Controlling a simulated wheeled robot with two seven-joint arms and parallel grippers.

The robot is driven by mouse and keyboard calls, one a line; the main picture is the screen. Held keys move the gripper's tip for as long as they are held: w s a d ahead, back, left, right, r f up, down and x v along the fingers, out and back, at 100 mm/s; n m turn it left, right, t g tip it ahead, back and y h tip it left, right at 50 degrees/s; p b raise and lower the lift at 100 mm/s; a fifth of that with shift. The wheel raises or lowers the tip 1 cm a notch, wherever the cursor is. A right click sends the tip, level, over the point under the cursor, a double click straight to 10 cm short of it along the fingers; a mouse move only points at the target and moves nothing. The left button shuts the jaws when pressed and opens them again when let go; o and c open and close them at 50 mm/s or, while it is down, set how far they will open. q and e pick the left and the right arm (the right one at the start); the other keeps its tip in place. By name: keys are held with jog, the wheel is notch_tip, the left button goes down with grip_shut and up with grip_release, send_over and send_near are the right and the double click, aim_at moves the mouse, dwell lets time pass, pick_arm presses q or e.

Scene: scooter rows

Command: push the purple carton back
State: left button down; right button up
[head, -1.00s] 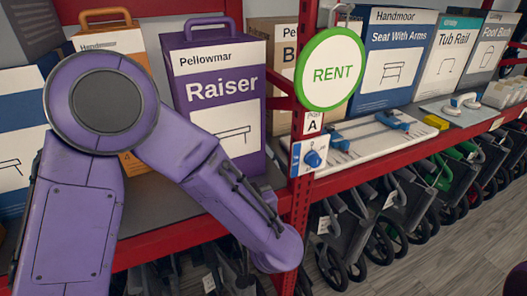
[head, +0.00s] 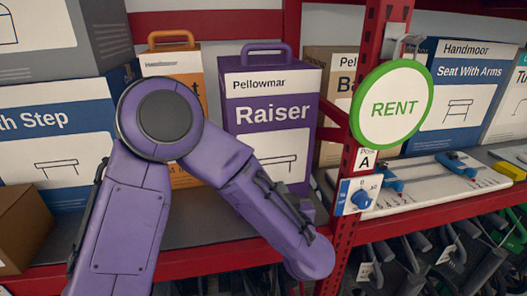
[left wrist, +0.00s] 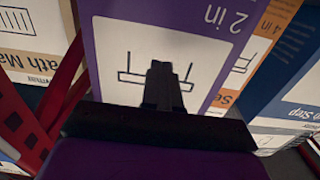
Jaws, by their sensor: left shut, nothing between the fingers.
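The purple carton (head: 271,112), marked Pellowmar Raiser with a loop handle on top, stands upright on the red-edged shelf in the head view. My left arm crosses in front of its lower left part. In the left wrist view the carton's front (left wrist: 200,42) appears upside down, with its bench drawing. My left gripper (left wrist: 165,80) is shut and empty, its fingertips over that drawing. I cannot tell whether they touch the carton. In the head view the fingers are mostly hidden by my arm. My right gripper is not in view.
An orange carton (head: 176,64) stands left of the purple one, and a brown-and-white carton (head: 331,65) right of it. A red post (head: 357,205) carries a round RENT sign (head: 390,102) and a blue dial (head: 361,199). A blue carton (head: 455,105) stands farther right.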

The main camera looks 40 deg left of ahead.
aim_at(272, 175)
pick_arm(q)
jog(key=shift+a+r, duration=0.25)
jog(key=shift+a, duration=0.5)
jog(key=shift+w+a+f, duration=0.1)
jog(key=shift+w+a, duration=0.55)
jog(key=shift+w, duration=0.3)
jog(key=shift+w+a+r, duration=0.2)
jog(key=shift+w+a, duration=0.1)
jog(key=shift+a, duration=0.35)
jog(key=shift+p+x, duration=1)
jog(key=shift+x, duration=6.35)
jog(key=p+v, duration=0.3)
jog(key=v, duration=0.7)
jog(key=shift+s+d+f, duration=0.1)
jog(key=shift+d, duration=0.25)
jog(key=shift+s+d, duration=0.3)
jog(key=shift+s, duration=0.05)
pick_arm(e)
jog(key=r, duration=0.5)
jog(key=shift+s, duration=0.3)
